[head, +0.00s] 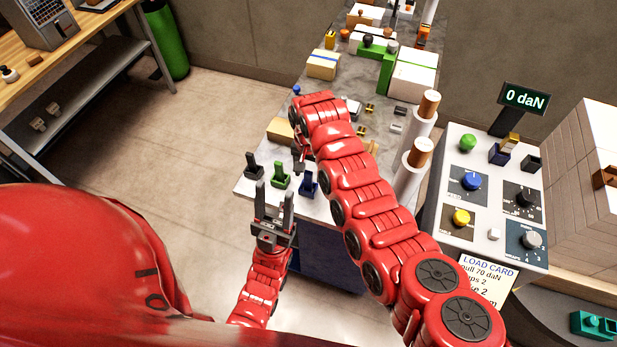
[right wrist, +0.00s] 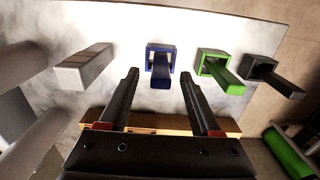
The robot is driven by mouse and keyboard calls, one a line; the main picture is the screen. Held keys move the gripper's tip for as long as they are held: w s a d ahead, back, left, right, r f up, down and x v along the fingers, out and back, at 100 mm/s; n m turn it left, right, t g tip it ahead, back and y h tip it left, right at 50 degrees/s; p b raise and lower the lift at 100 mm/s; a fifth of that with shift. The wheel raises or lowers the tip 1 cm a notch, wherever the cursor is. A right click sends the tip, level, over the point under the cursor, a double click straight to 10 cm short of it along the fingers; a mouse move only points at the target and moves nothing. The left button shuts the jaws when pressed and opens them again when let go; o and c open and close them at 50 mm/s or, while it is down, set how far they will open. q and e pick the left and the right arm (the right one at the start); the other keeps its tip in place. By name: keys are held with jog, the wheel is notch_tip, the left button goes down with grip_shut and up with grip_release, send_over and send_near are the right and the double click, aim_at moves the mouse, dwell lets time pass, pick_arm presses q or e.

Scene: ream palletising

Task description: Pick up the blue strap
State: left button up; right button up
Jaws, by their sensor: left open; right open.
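The blue strap (head: 308,185) appears as a small blue upright piece with a squarish loop, near the table's front edge. In the right wrist view the blue strap (right wrist: 160,69) lies ahead, between the lines of my open fingers. My right gripper (right wrist: 159,76) is open and empty; I cannot tell its exact gap to the strap. In the head view my right gripper (head: 299,160) is partly hidden by its own arm, just behind the strap. My left gripper (head: 274,192) is open and empty, fingers up, at the table's front edge.
A green piece (head: 281,176) and a black piece (head: 253,165) of similar shape stand left of the strap. A pale block (right wrist: 84,68) is on its other side. White rolls (head: 411,170) stand right of my right arm. A control panel (head: 490,200) is further right.

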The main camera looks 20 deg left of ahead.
aim_at(308, 182)
jog(key=shift+f, duration=1.1)
grip_shut()
